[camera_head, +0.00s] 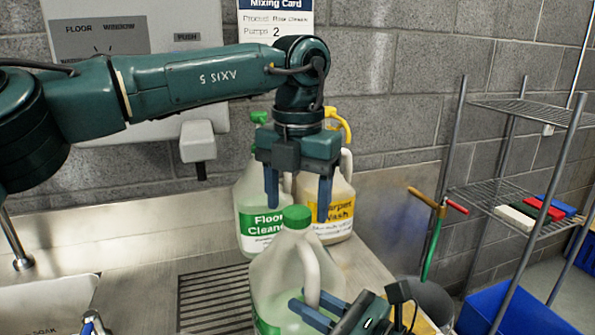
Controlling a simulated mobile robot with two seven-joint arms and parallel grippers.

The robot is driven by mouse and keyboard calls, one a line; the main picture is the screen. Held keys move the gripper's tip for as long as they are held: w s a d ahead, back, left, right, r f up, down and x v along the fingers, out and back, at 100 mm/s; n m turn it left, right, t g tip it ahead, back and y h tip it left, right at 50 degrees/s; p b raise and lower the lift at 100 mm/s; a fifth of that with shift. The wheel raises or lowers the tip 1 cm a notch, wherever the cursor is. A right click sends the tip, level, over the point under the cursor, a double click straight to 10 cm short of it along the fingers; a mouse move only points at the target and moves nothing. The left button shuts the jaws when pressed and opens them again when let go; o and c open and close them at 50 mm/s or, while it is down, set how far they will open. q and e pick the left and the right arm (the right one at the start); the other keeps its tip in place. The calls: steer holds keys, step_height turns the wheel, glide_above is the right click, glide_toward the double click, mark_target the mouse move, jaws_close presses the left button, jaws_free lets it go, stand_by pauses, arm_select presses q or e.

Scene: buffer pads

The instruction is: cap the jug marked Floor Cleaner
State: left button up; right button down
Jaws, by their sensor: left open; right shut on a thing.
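A clear jug (265,285) stands upright at the front on the steel counter, with a green band low on its side; I cannot read its label. A green cap (297,214) sits at the top of its neck; I cannot tell how tight it is. My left gripper (298,208) points down, open, with its fingers on either side of the cap. My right gripper (318,308) is shut on this jug's handle (310,268). Behind stands another jug (246,195) labelled Floor Cleaner, with a green pump top (259,117), partly hidden by my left gripper.
A Carpet Wash jug (340,205) with a yellow pump (338,122) stands close behind. A drain grate (212,300) and sink (45,300) lie to the left. A wall dispenser (197,140) is behind my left arm. A wire shelf (520,205) stands right.

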arm_select(q)
step_height(320, 180, up, 11)
steer(key=shift+s, duration=0.15)
steer(key=shift+d, duration=0.1)
arm_select(e)
steer(key=c, duration=1.2)
jaws_free()
arm_select(q)
step_height(320, 180, down, 4)
steer(key=b, duration=0.4)
steer(key=shift+f, duration=0.25)
arm_select(e)
steer(key=shift+v, duration=6.55)
arm_select(q)
steer(key=shift+r, duration=0.1)
arm_select(e)
steer(key=shift+r, duration=0.1)
